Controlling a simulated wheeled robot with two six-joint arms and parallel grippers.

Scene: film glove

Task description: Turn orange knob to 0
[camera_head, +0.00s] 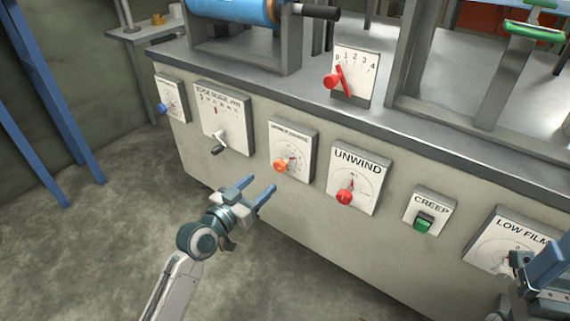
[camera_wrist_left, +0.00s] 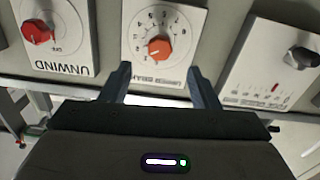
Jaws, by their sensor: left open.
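The orange knob (camera_head: 280,166) sits on a white dial plate (camera_head: 301,158) on the front of the grey machine. In the left wrist view the orange knob (camera_wrist_left: 159,48) shows near the top middle, with numbers around it on its plate (camera_wrist_left: 138,72); the picture is upside down, and I cannot tell which number the knob points to. My left gripper (camera_head: 261,191) is open and empty, a little below and left of the knob, apart from it. Its two fingers (camera_wrist_left: 161,84) show on either side below the knob. My right gripper (camera_head: 545,275) is partly in view at the lower right edge.
The UNWIND plate with a red knob (camera_head: 345,197) is to the right. A plate with a dark crank (camera_head: 218,144) is to the left, beyond it a blue knob (camera_head: 162,108). A green CREEP switch (camera_head: 424,222) is further right.

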